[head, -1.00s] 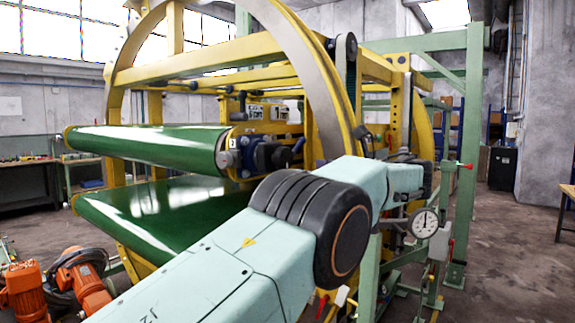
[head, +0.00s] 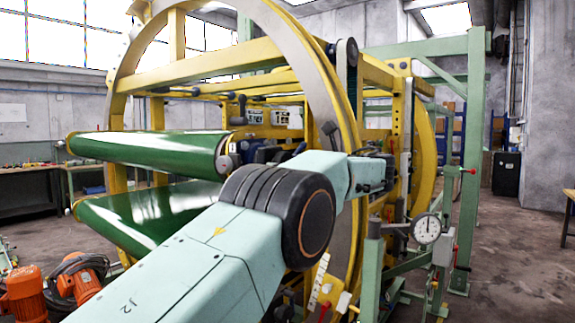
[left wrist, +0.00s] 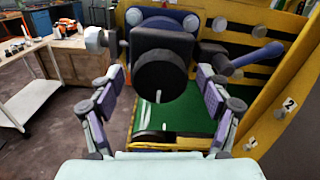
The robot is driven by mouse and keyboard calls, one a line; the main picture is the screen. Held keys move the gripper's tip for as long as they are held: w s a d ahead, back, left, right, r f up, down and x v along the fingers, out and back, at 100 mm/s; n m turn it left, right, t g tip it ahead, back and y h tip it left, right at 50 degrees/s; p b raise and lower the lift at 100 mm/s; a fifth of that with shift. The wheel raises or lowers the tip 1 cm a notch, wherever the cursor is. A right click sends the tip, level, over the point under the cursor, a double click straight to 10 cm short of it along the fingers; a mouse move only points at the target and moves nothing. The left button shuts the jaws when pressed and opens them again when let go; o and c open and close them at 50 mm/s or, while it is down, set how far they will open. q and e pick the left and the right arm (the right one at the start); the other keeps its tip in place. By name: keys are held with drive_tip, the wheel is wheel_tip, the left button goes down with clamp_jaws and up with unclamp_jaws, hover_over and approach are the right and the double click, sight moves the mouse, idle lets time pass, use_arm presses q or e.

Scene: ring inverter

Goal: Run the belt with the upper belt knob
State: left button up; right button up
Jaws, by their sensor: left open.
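A thick black round knob (left wrist: 160,82) faces me in the left wrist view, on a dark block in front of a blue housing (left wrist: 165,22). My left gripper (left wrist: 159,92) is open, with one jointed finger on each side of the knob. I cannot tell whether the fingers reach around it, but no grip shows. In the head view the upper green belt (head: 150,147) runs on rollers beside a blue unit (head: 262,153), which my left arm partly hides. The lower green belt (head: 150,208) lies below. My right gripper is not in view.
A yellow ring frame (head: 330,110) stands around the belts. A dial gauge (head: 427,228) stands at right, orange motors (head: 25,290) at lower left. Open floor lies at right.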

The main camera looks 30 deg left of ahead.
use_arm(q)
drive_tip(key=shift+s+r, duration=0.1)
drive_tip(key=shift+s, duration=0.05)
drive_tip(key=shift+c, duration=0.4)
drive_tip(key=shift+a, duration=0.15)
drive_tip(key=shift+c, duration=0.6)
drive_tip(key=shift+a, duration=0.1)
drive_tip(key=shift+c, duration=0.8)
drive_tip(key=shift+w+f, duration=0.25)
drive_tip(key=c, duration=0.3)
drive_tip(key=shift+r, duration=0.1)
drive_tip(key=c, duration=0.5)
